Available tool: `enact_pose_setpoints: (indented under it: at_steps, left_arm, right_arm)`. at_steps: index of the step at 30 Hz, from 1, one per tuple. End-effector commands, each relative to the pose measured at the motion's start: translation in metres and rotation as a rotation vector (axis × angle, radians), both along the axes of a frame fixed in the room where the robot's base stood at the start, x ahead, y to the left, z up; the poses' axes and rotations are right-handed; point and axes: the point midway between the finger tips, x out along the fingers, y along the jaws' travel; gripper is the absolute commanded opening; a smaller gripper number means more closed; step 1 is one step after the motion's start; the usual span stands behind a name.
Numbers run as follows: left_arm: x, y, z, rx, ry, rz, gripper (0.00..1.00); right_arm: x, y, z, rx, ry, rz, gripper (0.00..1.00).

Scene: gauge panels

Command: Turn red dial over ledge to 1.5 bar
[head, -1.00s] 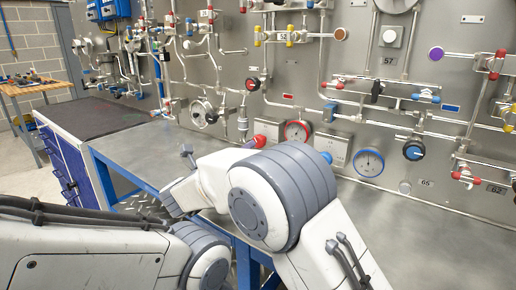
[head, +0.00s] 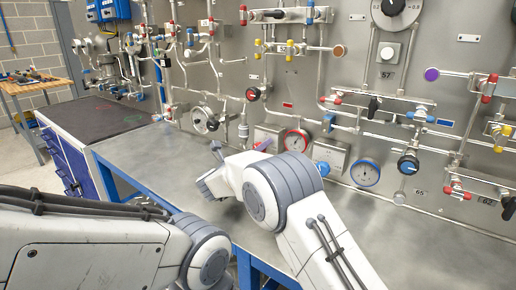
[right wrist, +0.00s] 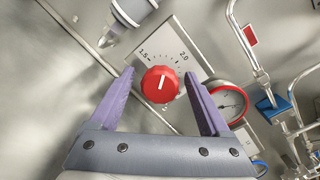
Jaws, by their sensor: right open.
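The red dial (right wrist: 160,84) shows in the right wrist view on a pale scale plate (right wrist: 182,39) marked 1.5 at left and 2.0 at right. Its white pointer line points up, between these two marks. My right gripper (right wrist: 158,74) is open, with one purple finger on each side of the dial; I cannot tell whether they touch it. In the head view the red dial (head: 262,145) is partly hidden behind my right arm. A red-rimmed gauge (head: 296,140) is just right of it and also shows in the right wrist view (right wrist: 228,103). My left gripper is out of view.
A blue dial (head: 322,168) and a blue-rimmed gauge (head: 365,172) are to the right. Pipes and valves cover the panel above. The grey metal ledge (head: 135,150) below is clear. A grey fitting (right wrist: 132,12) lies above the scale plate in the right wrist view.

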Motion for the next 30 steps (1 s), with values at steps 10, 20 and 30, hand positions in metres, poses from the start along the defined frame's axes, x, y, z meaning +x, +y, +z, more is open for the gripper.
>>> enact_pose_setpoints:
  at_steps: [10, 20, 30]
  left_arm:
    - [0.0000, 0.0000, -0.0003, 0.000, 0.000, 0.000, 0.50]
    - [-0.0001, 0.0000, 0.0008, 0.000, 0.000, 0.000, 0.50]
    - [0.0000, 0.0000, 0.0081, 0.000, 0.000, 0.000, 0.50]
  right_arm:
    - [-0.0003, 0.0003, -0.0003, 0.000, 0.001, 0.001, 0.00]
    - [-0.0004, 0.0009, -0.0003, -0.043, 0.033, 0.002, 0.00]
    - [-0.0005, 0.0014, 0.0004, -0.241, 0.178, 0.003, 0.00]
